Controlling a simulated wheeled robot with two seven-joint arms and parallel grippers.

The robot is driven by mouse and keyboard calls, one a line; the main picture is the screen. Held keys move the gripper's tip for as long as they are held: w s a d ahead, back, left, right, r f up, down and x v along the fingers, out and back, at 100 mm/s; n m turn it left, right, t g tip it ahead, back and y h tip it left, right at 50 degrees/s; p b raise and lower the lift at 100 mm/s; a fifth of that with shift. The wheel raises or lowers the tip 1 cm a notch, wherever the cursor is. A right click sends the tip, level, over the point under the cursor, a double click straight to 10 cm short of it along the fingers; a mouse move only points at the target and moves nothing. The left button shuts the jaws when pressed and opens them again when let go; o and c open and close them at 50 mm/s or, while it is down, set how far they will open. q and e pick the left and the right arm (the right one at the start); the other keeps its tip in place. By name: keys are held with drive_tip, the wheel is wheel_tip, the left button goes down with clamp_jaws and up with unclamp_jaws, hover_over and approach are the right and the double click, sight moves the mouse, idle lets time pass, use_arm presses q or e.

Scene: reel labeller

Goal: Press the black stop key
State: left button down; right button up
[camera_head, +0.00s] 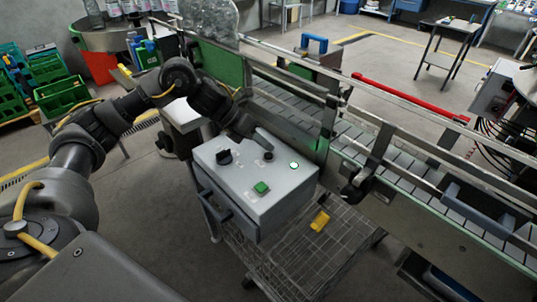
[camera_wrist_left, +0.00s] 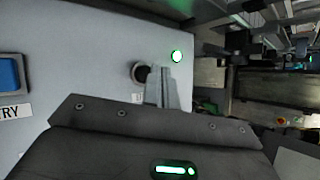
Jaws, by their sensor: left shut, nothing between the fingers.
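The black stop key (camera_head: 268,156) is a small round black button on the top of the light grey control box (camera_head: 290,190). In the left wrist view the black key (camera_wrist_left: 139,72) shows just left of the fingers, partly covered by them. My left gripper (camera_head: 262,138) reaches in from the upper left, its fingers shut and empty, the tips close to the black key. The fingers also show in the left wrist view (camera_wrist_left: 167,82). I cannot tell whether they touch the key. My right gripper is not in view.
The box also carries a black knob (camera_head: 224,157), a green button (camera_head: 261,187) and a lit green-white lamp (camera_head: 294,166). A blue key (camera_wrist_left: 9,73) shows at the wrist view's left edge. A conveyor (camera_head: 370,150) runs behind the box; a wire-mesh cart (camera_head: 290,255) stands below.

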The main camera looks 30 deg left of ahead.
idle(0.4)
use_arm(q)
drive_tip(key=shift+f+b, duration=0.45)
drive_tip(key=shift+f+b, duration=0.45)
idle(0.6)
drive_tip(key=shift+r, duration=0.1)
drive_tip(key=shift+r+p, duration=0.55)
drive_tip(key=shift+r, duration=0.2)
drive_tip(key=shift+r, duration=0.15)
drive_tip(key=shift+r+p, duration=1.65)
drive_tip(key=shift+r, duration=0.7)
